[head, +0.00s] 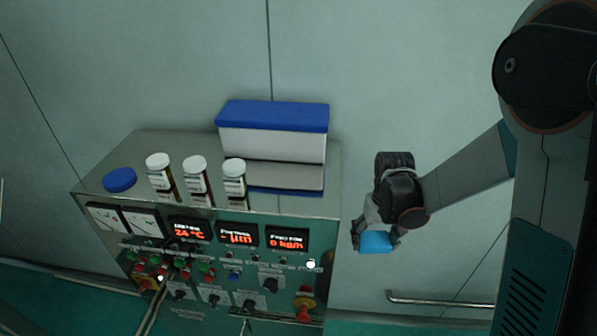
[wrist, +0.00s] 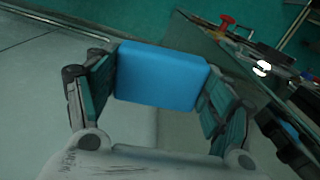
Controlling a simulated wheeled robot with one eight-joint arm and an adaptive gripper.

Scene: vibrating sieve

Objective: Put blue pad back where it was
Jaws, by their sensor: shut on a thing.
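A light blue pad (head: 376,242) is held between the fingers of my gripper (head: 378,232), to the right of the control cabinet and apart from it. In the wrist view the blue pad (wrist: 162,77) lies across the space between the two fingers of my gripper (wrist: 160,90), which are shut on its two ends. The far side of the pad is hidden. No empty place for the pad can be made out for certain.
The metal cabinet (head: 150,212) carries a white box with a blue lid (head: 272,116), several white-capped bottles (head: 197,180) and a dark blue round lid (head: 119,180). Its front has displays, knobs and a red button (head: 303,312). A rail (head: 440,301) runs along the wall low at right.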

